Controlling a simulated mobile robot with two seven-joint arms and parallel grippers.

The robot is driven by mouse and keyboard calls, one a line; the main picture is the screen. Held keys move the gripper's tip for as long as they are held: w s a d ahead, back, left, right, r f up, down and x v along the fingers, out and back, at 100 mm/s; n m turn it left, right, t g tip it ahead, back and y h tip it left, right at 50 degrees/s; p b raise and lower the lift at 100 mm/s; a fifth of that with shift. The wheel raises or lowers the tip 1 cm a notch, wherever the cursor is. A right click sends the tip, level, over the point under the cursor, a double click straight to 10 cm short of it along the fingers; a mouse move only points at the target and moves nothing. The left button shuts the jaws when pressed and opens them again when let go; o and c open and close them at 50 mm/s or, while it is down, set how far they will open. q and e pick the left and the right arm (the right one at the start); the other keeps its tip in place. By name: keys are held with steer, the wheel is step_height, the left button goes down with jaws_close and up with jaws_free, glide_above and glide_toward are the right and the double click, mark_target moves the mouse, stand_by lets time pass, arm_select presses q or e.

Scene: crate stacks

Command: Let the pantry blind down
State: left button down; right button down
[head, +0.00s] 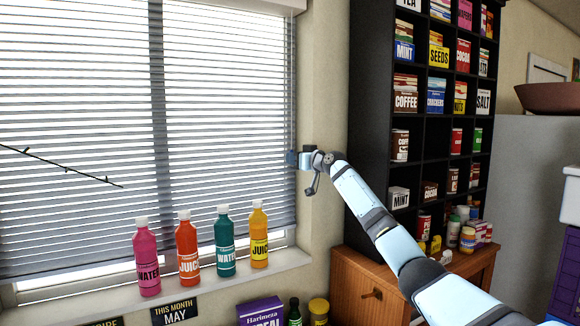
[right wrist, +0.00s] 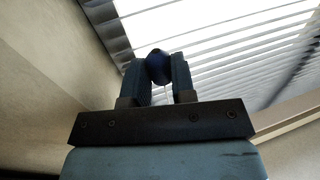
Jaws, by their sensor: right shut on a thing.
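The pantry blind (head: 80,130) has white slats and covers most of the window in the head view. Its lower edge hangs a little above the sill, with a strip of bare glass below it. My right gripper (head: 293,158) is at the blind's right edge. In the right wrist view, my right gripper (right wrist: 159,80) is shut on a dark blue round knob (right wrist: 158,65). A thin cord shows at the knob between the fingers. The blind's slats (right wrist: 225,45) also show behind the fingers. My left gripper is not in view.
On the window sill (head: 205,283) stand several bottles, including a pink one (head: 147,260) and a yellow one (head: 259,238), close under the blind's lower edge. A dark shelf (head: 368,100) with boxes and tins stands right of the window, above a wooden cabinet (head: 360,275).

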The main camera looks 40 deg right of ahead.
steer(key=shift+r, duration=0.25)
steer(key=c, duration=1.1)
jaws_free()
steer(key=shift+o, duration=0.8)
steer(key=s+b, duration=0.5)
steer(key=s, duration=0.8)
steer(key=shift+s+d, duration=0.2)
steer(key=shift+s, duration=0.2)
